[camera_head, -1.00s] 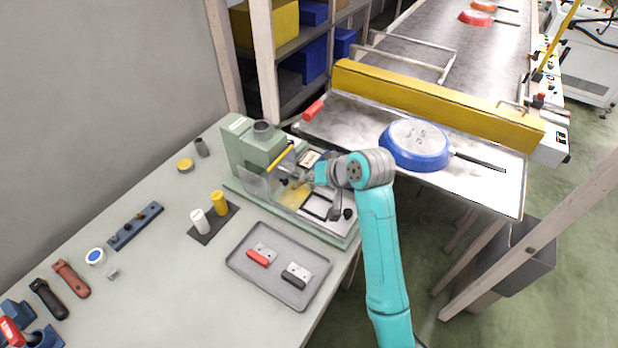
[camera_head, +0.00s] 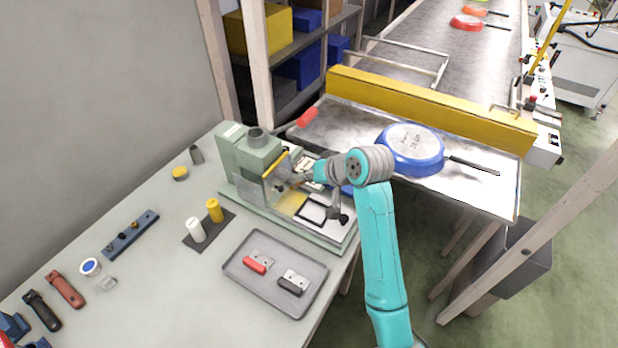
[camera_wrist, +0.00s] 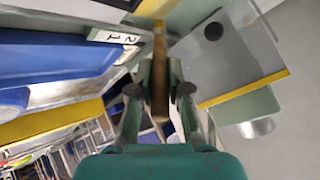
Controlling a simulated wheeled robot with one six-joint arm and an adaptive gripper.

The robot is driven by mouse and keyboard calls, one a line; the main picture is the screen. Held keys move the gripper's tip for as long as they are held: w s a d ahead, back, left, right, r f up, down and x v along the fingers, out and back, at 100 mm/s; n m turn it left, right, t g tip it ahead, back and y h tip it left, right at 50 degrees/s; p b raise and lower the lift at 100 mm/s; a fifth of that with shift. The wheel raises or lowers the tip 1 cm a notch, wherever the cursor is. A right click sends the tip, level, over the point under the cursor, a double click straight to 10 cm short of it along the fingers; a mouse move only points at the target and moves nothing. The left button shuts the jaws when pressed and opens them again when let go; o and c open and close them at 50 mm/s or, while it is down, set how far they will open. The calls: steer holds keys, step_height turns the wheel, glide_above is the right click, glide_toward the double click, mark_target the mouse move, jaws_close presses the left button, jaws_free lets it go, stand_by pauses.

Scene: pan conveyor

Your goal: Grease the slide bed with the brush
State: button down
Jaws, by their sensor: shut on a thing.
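The green machine (camera_head: 250,158) stands at the back of the bench. Its pale slide bed (camera_head: 338,232) runs to the right, with a dark square frame on it. My gripper (camera_head: 303,180) is over the machine beside the clear guard with the yellow edge. In the wrist view my gripper (camera_wrist: 159,90) is shut on the brush (camera_wrist: 160,65), which shows as a narrow brown handle with a tan end. The brush is hard to make out in the head view. I cannot tell whether its bristles touch the bed.
A grey tray (camera_head: 236,273) with a red-handled and a black-handled block lies in front of the machine. White (camera_head: 196,230) and yellow (camera_head: 214,211) bottles stand on a dark mat to its left. A blue pan (camera_head: 412,158) lies on the conveyor end at right.

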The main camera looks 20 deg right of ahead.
steer(key=shift+r, duration=0.2)
steer(key=shift+s+d, duration=0.1)
steer(key=shift+s, duration=0.05)
steer(key=shift+s+d, duration=0.7)
steer(key=shift+s, duration=0.25)
steer(key=shift+r, duration=0.1)
step_height(320, 180, up, 9)
stand_by(1.2)
stand_by(0.6)
